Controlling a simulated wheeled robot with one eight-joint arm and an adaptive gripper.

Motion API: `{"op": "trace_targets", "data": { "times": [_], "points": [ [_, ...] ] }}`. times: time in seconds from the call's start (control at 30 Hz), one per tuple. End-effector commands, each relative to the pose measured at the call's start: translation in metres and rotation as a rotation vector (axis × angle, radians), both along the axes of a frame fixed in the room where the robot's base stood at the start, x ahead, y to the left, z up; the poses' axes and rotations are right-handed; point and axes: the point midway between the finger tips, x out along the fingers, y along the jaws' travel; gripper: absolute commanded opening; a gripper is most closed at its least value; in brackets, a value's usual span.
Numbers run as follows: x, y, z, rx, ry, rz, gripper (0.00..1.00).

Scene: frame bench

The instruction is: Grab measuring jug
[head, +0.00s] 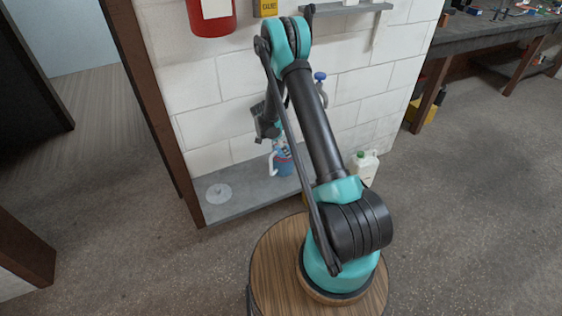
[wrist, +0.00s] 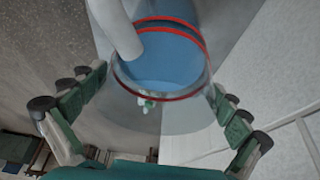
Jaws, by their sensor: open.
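The measuring jug (wrist: 155,100) fills the middle of the wrist view. It looks clear, with a blue inside, red rings and a pale handle (wrist: 118,28) towards the top left. In the head view the jug (head: 282,164) is a small blue and red shape on the grey ledge, partly hidden by my arm. My gripper (wrist: 160,82) is open, with one green finger on each side of the jug. I cannot tell whether either finger touches it. In the head view my gripper (head: 280,143) is just above or at the jug, mostly hidden.
The grey ledge (head: 245,190) runs along a white block wall. A pale round disc (head: 218,193) lies on it at left, with bare ledge between. A white canister with a green cap (head: 363,168) stands right of the jug. A red cylinder (head: 210,15) hangs above.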

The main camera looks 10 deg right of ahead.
Motion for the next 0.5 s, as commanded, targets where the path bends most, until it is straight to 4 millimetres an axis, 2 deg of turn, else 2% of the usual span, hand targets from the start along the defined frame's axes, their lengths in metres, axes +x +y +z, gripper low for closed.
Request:
{"op": "trace_targets", "data": {
  "times": [0.1, 0.33, 0.5],
  "points": [
    [0.0007, -0.0028, -0.0062, 0.0, 0.0, 0.0, 1.0],
    [0.0006, -0.0028, -0.0066, 0.0, 0.0, 0.0, 0.99],
    [0.0005, -0.0027, -0.0064, 0.0, 0.0, 0.0, 0.78]
  ]
}}
